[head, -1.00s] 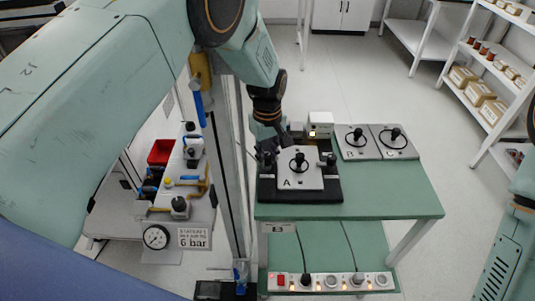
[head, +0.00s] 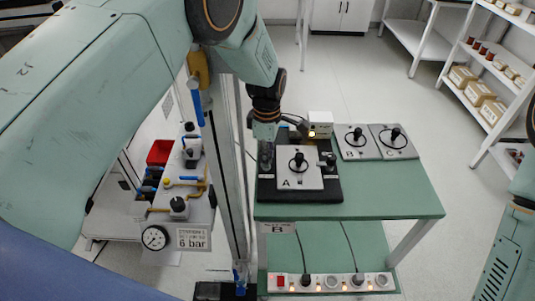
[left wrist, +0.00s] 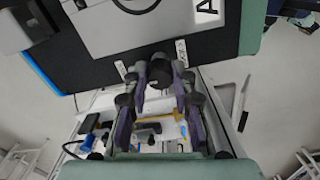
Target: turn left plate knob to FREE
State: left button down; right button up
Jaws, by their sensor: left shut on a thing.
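Plate A (head: 296,178), light grey with a round black handle, sits on a black base (head: 300,196) on the green table. The left plate knob is black and stands at the left of plate A. In the left wrist view the knob (left wrist: 158,78) is between the two fingers of my left gripper (left wrist: 161,88), which is shut on it. In the head view my left gripper (head: 266,152) points down over the knob and mostly hides it. A second black knob (head: 330,160) stands right of plate A. The label wording beside the left knob is too small to read. My right gripper is out of view.
Plates B (head: 355,144) and C (head: 393,143) lie at the table's back right. A small white box with a lit lamp (head: 320,125) stands behind plate A. A post (head: 228,170) rises close to the table's left side. The table's front right (head: 390,190) is clear.

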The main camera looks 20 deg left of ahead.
pick_arm(q)
jog(key=shift+a+f+n, duration=0.1)
jog(key=shift+n, duration=0.3)
jog(key=c, duration=1.1)
grip_release()
jog(key=shift+a, duration=0.1)
jog(key=shift+r, duration=0.2)
notch_tip(320, 180, up, 12)
jog(key=shift+f, duration=0.2)
